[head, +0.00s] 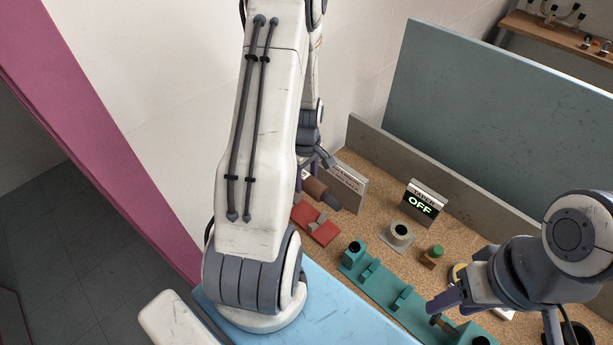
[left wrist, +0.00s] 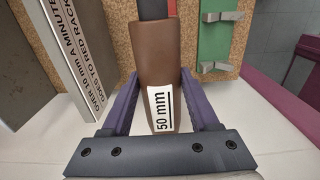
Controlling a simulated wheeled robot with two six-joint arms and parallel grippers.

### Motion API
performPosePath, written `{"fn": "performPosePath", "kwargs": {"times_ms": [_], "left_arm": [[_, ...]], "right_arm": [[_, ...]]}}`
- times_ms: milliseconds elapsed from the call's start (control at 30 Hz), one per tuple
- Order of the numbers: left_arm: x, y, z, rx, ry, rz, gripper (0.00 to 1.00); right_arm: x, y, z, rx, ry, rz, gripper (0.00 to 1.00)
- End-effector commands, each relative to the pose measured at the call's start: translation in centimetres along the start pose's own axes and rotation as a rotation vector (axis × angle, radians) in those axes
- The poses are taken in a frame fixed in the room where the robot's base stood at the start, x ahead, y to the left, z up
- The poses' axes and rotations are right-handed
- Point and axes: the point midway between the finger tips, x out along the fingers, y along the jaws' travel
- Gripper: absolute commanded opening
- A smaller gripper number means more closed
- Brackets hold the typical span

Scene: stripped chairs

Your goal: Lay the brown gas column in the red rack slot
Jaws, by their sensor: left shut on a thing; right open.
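The brown gas column (head: 317,190) has a dark grey end and is in my left gripper (head: 309,176), behind the red rack. In the left wrist view the column (left wrist: 157,52) lies between the two purple fingers of the left gripper (left wrist: 159,78), which is shut on it. Its white label reads "50 mm". The red rack (head: 309,229) lies on the cork board with a grey clip on it. In the left wrist view a strip of red shows beside the column's dark end. My right gripper (head: 441,308) is open by the teal rack (head: 384,291).
A sign (left wrist: 80,75) about the red rack stands beside the column. A grey ring-topped holder (head: 398,236) and a green-topped block (head: 433,256) stand on the board. A low wall (head: 450,185) runs behind. My left arm hides the board's left part.

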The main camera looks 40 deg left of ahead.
Motion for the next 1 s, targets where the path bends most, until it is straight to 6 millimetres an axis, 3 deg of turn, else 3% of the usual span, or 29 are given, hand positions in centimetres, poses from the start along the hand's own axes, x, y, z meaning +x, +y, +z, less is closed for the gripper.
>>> {"fn": "performPosePath", "kwargs": {"times_ms": [267,1000], "left_arm": [[0.9,0.1,0.2,0.003,0.001,0.000,0.00],[7.6,0.1,0.1,0.003,0.001,0.001,0.00]], "right_arm": [[0.7,0.1,0.0,0.001,0.000,0.000,0.50],[5.8,0.4,0.3,0.003,0.000,0.000,0.50]]}}
